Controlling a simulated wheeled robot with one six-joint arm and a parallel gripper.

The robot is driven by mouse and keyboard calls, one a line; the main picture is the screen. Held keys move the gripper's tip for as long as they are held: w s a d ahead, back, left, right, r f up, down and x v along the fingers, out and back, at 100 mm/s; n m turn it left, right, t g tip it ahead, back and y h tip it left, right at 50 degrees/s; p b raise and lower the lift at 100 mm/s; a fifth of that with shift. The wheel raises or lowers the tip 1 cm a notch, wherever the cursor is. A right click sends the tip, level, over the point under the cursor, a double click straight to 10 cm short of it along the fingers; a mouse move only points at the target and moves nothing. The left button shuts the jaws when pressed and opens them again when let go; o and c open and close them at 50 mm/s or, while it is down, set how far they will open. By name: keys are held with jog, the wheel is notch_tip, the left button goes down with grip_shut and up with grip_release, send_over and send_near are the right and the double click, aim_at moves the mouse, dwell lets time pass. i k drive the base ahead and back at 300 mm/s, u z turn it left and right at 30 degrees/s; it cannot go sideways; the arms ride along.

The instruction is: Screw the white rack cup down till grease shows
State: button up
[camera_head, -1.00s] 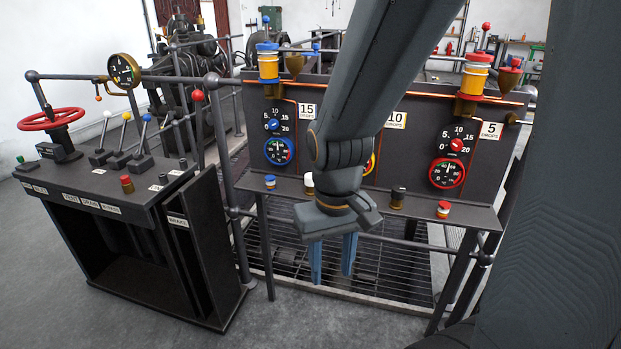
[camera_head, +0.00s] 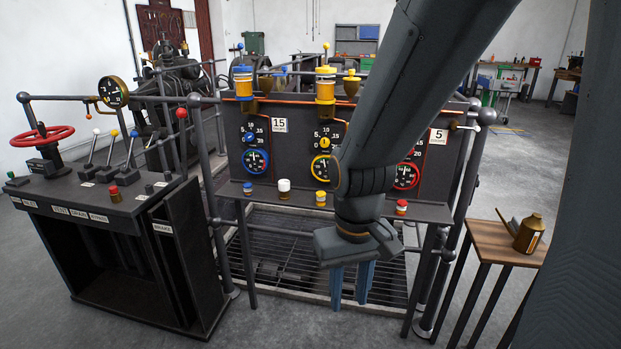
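The white rack cup (camera_head: 284,186) stands upright on the narrow ledge in front of the dark gauge panel, between a blue-banded cup (camera_head: 248,189) and a yellow-banded cup (camera_head: 321,198). A red-banded cup (camera_head: 401,207) stands farther right. At this size I cannot see any grease at the white cup. My gripper (camera_head: 351,287) points down in front of the ledge, to the right of and lower in the picture than the white cup. Its two blue fingers are apart with nothing between them. My arm hides part of the panel and ledge.
A control desk (camera_head: 105,205) with levers and a red handwheel (camera_head: 42,136) stands at left. A wooden stand (camera_head: 492,242) with a brass oil can (camera_head: 529,233) is at right. Posts and rails edge the floor grating (camera_head: 290,262). Bare floor lies in front.

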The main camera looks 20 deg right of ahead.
aim_at(283, 184)
jog(key=z, duration=0.7)
jog(key=i, duration=0.65)
jog(key=u, duration=0.95)
